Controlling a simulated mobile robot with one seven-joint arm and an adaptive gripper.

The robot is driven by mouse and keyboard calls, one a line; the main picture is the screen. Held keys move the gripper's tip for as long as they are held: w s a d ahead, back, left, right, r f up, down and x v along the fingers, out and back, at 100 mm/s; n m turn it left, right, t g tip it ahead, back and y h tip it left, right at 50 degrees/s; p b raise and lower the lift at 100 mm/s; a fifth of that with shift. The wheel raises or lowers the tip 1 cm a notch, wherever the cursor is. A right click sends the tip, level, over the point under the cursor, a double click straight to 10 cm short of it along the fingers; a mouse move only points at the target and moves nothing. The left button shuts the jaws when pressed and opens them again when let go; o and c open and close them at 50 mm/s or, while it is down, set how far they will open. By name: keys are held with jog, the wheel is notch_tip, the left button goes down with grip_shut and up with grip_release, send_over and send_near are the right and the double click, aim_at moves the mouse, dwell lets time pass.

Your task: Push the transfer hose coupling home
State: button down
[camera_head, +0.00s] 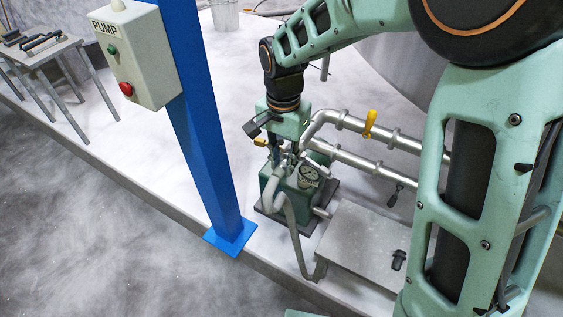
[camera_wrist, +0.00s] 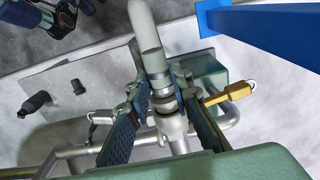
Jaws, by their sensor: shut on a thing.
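The grey transfer hose (camera_wrist: 147,28) comes in from the top of the wrist view and ends in a ringed metal coupling (camera_wrist: 163,100). My gripper (camera_wrist: 160,86) has one dark finger on each side of the coupling and is shut on it. The coupling lines up with a pale metal port (camera_wrist: 174,128); I cannot tell whether any gap is left between them. In the head view my gripper (camera_head: 284,158) points down at the green pump (camera_head: 270,185), and the hose (camera_head: 292,222) loops down in front of it. The coupling is mostly hidden there.
A round gauge (camera_head: 308,174) sits on the pump. Steel pipes (camera_head: 350,160) with a yellow handle (camera_head: 370,124) run to the right. A blue post (camera_head: 205,130) with a PUMP control box (camera_head: 136,55) stands close at left. A grey plate (camera_head: 360,245) lies in front.

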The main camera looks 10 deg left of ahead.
jog(key=shift+w+d, duration=0.25)
jog(key=shift+w, duration=0.4)
jog(key=c, duration=1.7)
grip_release()
jog(key=shift+w, duration=0.1)
jog(key=shift+o, duration=0.2)
notch_tip(320, 180, up, 12)
